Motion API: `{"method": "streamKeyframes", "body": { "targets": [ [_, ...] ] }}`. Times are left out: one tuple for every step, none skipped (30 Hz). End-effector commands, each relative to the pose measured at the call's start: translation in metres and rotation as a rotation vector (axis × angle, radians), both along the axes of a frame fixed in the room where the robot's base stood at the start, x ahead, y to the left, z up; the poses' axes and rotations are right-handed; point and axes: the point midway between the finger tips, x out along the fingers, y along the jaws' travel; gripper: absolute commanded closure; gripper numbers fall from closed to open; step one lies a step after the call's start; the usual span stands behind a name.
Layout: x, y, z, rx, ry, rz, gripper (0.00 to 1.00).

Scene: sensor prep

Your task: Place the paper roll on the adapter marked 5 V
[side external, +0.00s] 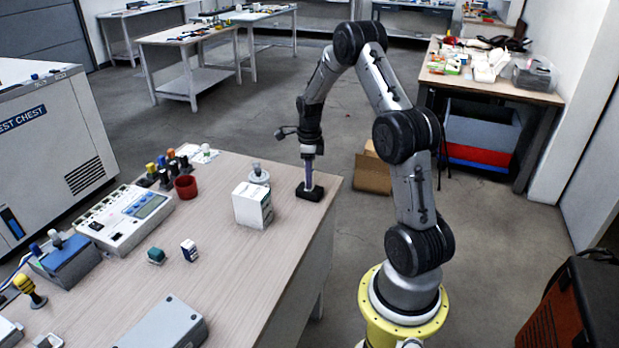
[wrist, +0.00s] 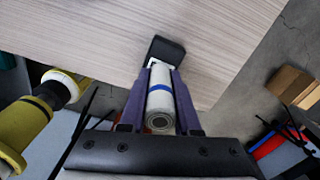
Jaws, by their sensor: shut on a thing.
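The paper roll (wrist: 160,104) is white with a blue band and sits lengthwise between the two purple fingers in the wrist view. My gripper (wrist: 161,76) is shut on it. In the side view my gripper (side external: 309,172) points down near the table's far right corner, right over a black block (side external: 309,193), which looks like an adapter. The block also shows in the wrist view (wrist: 169,47), just beyond the fingertips. No 5 V marking is legible on it. The roll's lower end is close to the block; I cannot tell whether they touch.
A white box (side external: 252,206) and a grey-topped knob-like item (side external: 258,174) stand left of the block. A red cup (side external: 186,187), a meter (side external: 128,218) and small green (side external: 156,256) and white-blue (side external: 189,250) pieces are farther left.

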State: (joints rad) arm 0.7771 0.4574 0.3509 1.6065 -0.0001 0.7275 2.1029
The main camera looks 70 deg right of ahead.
Motion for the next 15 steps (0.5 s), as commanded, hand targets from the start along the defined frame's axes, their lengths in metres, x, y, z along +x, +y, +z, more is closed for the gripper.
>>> {"method": "streamKeyframes", "body": {
  "targets": [
    [0.0001, -0.0001, -0.0038, -0.001, 0.000, 0.000, 1.00],
    [0.0001, -0.0002, -0.0046, -0.001, -0.001, 0.000, 1.00],
    [0.0003, -0.0002, -0.0046, -0.002, -0.001, 0.000, 1.00],
    [0.0003, -0.0002, -0.0043, -0.002, -0.001, 0.000, 1.00],
    [0.0003, -0.0002, -0.0042, -0.002, -0.001, 0.000, 1.00],
    [0.0001, -0.0002, -0.0042, -0.002, -0.001, 0.000, 1.00],
    [0.0001, -0.0002, -0.0041, -0.001, -0.001, 0.000, 1.00],
    [0.0001, -0.0001, -0.0042, -0.001, -0.001, 0.000, 1.00],
    [0.0000, 0.0000, -0.0048, -0.001, -0.001, 0.000, 1.00],
    [0.0000, 0.0000, -0.0055, -0.001, 0.000, 0.000, 1.00],
    [-0.0001, 0.0001, -0.0064, 0.000, 0.000, 0.000, 1.00],
    [-0.0001, 0.0001, -0.0076, 0.000, 0.000, 0.000, 1.00],
    [-0.0001, 0.0001, -0.0075, 0.000, 0.000, 0.000, 0.66],
    [-0.0001, 0.0001, -0.0074, 0.000, 0.000, 0.000, 0.60],
    [-0.0001, 0.0001, -0.0073, 0.000, 0.000, 0.000, 0.53]
  ]
}}
